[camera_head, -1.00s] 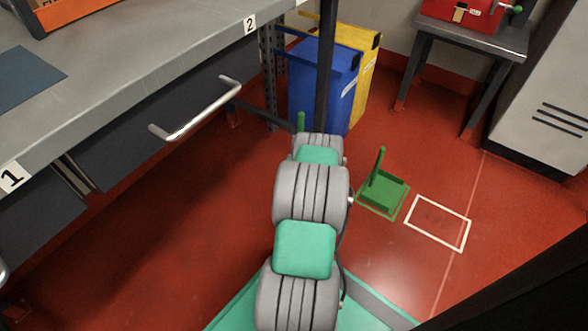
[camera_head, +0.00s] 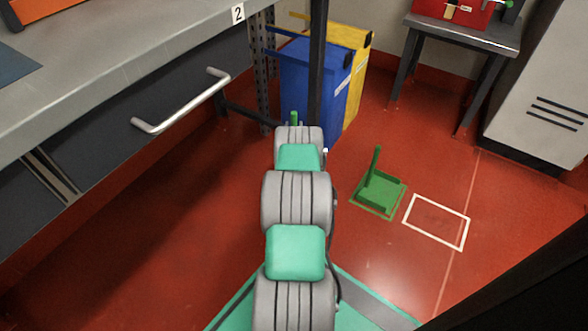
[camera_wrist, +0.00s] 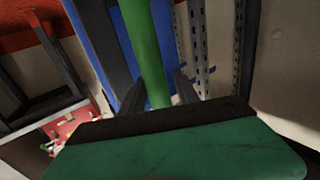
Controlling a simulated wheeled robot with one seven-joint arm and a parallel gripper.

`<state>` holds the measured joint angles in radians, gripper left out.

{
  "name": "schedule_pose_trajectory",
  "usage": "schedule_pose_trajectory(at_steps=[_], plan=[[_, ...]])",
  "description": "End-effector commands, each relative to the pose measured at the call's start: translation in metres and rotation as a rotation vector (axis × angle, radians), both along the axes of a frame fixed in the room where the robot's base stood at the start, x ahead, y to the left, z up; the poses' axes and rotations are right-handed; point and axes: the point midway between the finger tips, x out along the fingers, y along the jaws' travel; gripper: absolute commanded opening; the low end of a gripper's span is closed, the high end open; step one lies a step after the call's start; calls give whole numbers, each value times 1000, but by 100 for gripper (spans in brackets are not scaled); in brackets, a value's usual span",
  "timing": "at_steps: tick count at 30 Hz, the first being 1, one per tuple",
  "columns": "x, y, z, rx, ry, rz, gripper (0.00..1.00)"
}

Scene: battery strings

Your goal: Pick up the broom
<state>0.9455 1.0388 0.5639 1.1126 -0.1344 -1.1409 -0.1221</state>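The broom shows as a green handle. In the head view only a short piece of this green handle (camera_head: 294,118) shows above my arm, in front of the blue bin. In the wrist view the broom handle (camera_wrist: 146,45) stands upright, slightly tilted, between the two dark fingers of my gripper (camera_wrist: 160,92). The fingers look apart, one on each side of the handle, and I see no clear grip on it. The broom's lower end is hidden. In the head view my gripper is hidden behind my arm.
A green dustpan (camera_head: 378,192) stands on the red floor beside a white outlined rectangle (camera_head: 437,222). A blue bin (camera_head: 310,80) and a yellow bin (camera_head: 357,62) stand behind the bench post (camera_head: 317,60). The workbench (camera_head: 100,75) edges the left.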

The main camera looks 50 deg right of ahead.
Motion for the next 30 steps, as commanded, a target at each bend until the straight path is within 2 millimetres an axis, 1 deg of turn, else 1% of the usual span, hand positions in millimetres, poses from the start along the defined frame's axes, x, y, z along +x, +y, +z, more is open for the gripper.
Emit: schedule_pose_trajectory(at_steps=[1, 2, 13, 26, 30], plan=[[0, 0, 0, 0, 0, 0, 32], [0, 0, 0, 0, 0, 0, 30], [0, 0, 0, 0, 0, 0, 0], [0, 0, 1, -2, -1, 0, 0], [1, 0, 9, -2, -2, 0, 0]])
